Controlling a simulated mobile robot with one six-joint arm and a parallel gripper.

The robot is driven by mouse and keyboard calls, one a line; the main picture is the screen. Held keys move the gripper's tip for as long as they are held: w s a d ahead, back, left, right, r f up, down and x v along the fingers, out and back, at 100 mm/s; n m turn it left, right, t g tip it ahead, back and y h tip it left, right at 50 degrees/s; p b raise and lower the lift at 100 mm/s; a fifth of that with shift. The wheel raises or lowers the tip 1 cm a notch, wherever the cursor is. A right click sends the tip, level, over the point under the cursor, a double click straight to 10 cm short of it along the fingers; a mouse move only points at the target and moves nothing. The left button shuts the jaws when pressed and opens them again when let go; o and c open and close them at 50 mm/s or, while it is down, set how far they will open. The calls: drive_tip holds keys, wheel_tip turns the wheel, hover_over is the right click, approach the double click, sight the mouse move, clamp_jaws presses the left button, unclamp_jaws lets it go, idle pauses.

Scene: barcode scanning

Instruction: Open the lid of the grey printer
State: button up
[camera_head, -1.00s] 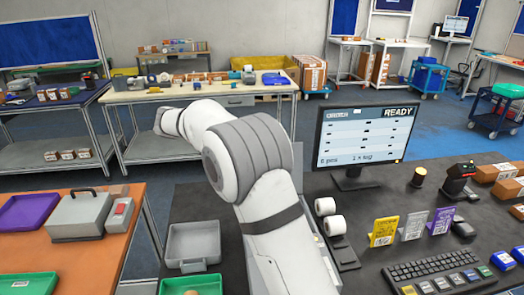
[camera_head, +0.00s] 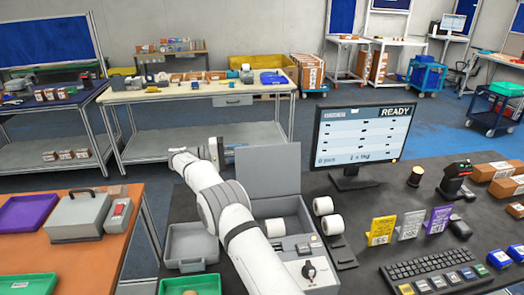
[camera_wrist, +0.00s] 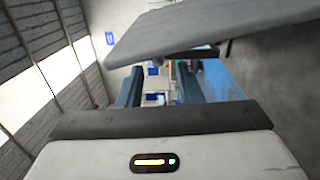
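The grey printer (camera_head: 290,217) stands on the dark desk in the middle of the head view. Its flat grey lid (camera_head: 268,173) is raised and stands upright at the back, leaving the inside partly visible. My arm crosses the printer's left side and hides part of it. My gripper (camera_head: 222,153) is left of the raised lid in the head view, apparently clear of it. In the wrist view my gripper's fingers (camera_wrist: 174,82) are apart with no held object visible. A grey slab, apparently the lid (camera_wrist: 215,28), crosses the top right there.
A monitor (camera_head: 362,137) and white label rolls (camera_head: 332,225) stand right of the printer. A grey tray (camera_head: 192,246) lies to its left. An orange table (camera_head: 85,265) with a handled grey case (camera_head: 77,215) is farther left.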

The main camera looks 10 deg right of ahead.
sight(261, 151)
drive_tip(key=d+p, duration=0.1)
drive_tip(key=d, duration=0.4)
drive_tip(key=shift+d+r+p, duration=0.2)
drive_tip(key=shift+p, duration=0.2)
drive_tip(key=shift+d+f, duration=0.15)
drive_tip(key=shift+d, duration=0.6)
drive_tip(key=shift+c, duration=0.3)
clamp_jaws()
drive_tip(key=shift+f, duration=0.1)
